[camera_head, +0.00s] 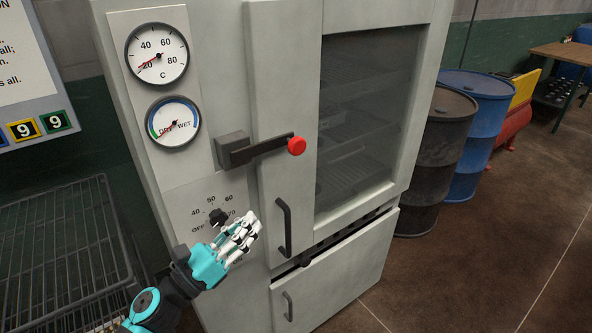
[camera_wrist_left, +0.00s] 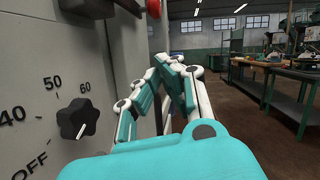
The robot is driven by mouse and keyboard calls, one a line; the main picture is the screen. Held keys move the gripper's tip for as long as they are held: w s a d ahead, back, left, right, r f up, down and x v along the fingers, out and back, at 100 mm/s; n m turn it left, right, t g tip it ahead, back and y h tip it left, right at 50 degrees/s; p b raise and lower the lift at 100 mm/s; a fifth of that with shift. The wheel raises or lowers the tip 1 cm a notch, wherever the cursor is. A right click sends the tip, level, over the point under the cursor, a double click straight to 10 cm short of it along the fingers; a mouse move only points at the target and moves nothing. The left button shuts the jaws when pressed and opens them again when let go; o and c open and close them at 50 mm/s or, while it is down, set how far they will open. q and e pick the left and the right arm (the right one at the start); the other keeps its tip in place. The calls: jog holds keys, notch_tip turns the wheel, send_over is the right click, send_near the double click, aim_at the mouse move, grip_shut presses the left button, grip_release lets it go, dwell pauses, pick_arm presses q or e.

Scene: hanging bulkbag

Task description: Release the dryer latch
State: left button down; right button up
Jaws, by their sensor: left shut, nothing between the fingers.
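The dryer (camera_head: 222,84) is a grey cabinet with a glass door. Its latch (camera_head: 262,149) is a dark lever lying across the door edge, with a red knob (camera_head: 297,146) at its right end. In the left wrist view the latch's block (camera_wrist_left: 88,8) shows at the top left, and part of the red knob (camera_wrist_left: 154,8) beside it. My left gripper (camera_head: 250,226) is shut and empty. It is below the latch, between the temperature dial (camera_head: 217,217) and the door handle (camera_head: 284,228), apart from the latch. My right gripper is not in view.
The dial also shows close by in the left wrist view (camera_wrist_left: 77,119). Two round gauges (camera_head: 157,54) sit above. A wire rack (camera_head: 62,250) stands at the left. A dark barrel (camera_head: 436,160) and a blue barrel (camera_head: 474,125) stand at the right. Floor at the lower right is clear.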

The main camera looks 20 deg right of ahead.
aim_at(270, 151)
pick_arm(q)
jog(key=shift+a+r+p+x, duration=0.15)
jog(key=shift+r+p+x, duration=0.5)
jog(key=shift+x, duration=1.5)
jog(key=shift+a+r+p+x, duration=0.1)
jog(key=shift+r+p+x, duration=0.2)
jog(key=shift+p+x, duration=1.35)
jog(key=shift+a+r+p+x, duration=0.15)
jog(key=shift+r+p+x, duration=0.25)
jog(key=shift+x, duration=2.25)
jog(key=shift+s, duration=0.2)
